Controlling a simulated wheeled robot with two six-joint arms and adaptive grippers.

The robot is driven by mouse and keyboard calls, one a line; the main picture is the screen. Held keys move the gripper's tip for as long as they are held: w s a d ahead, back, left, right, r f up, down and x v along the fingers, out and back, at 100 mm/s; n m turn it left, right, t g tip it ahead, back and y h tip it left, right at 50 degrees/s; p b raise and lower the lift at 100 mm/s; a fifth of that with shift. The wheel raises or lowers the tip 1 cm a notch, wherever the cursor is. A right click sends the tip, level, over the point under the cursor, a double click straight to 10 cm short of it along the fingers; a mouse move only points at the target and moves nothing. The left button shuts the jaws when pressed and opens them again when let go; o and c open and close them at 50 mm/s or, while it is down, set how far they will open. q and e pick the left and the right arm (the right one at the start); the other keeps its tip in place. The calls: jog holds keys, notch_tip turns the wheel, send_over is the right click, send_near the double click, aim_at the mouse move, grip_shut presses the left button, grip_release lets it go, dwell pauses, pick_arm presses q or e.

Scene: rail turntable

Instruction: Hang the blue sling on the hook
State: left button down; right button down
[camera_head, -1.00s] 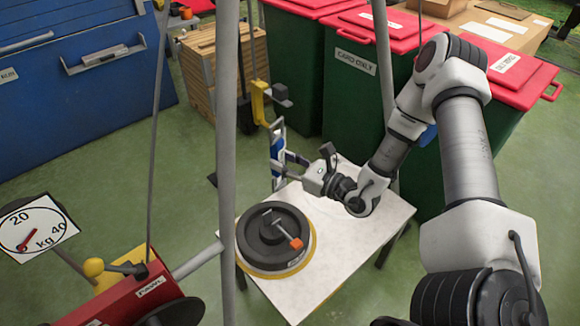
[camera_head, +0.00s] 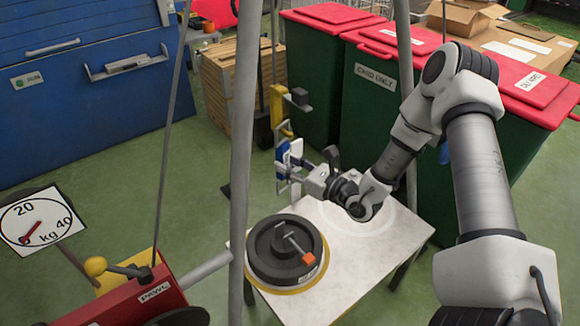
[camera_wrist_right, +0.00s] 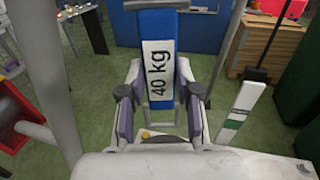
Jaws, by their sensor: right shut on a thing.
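The blue sling (camera_head: 283,152) hangs upright in my right gripper (camera_head: 298,172), beyond the far edge of the white table. In the right wrist view, the blue sling (camera_wrist_right: 155,25) carries a white "40 kg" label. The fingers of my right gripper (camera_wrist_right: 158,78) stand either side of it, shut on it. A yellow piece that looks like the hook (camera_head: 277,103) hangs just above the sling in the head view. Its tip is close to the sling's top; I cannot tell whether they touch. My left gripper is out of view.
The white table (camera_head: 375,255) bears a dark round weight stack (camera_head: 262,258) with an orange-tipped bar. Grey tripod legs (camera_head: 240,150) frame the work area. A red winch (camera_head: 125,305) and dial scale (camera_head: 40,222) are at left. Green bins (camera_head: 370,110) stand behind my right arm.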

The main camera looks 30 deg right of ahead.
dwell(0.4)
jog(key=c, duration=0.7)
grip_release()
jog(key=v, duration=0.7)
jog(key=shift+s+d, duration=0.1)
jog(key=shift+s, duration=0.15)
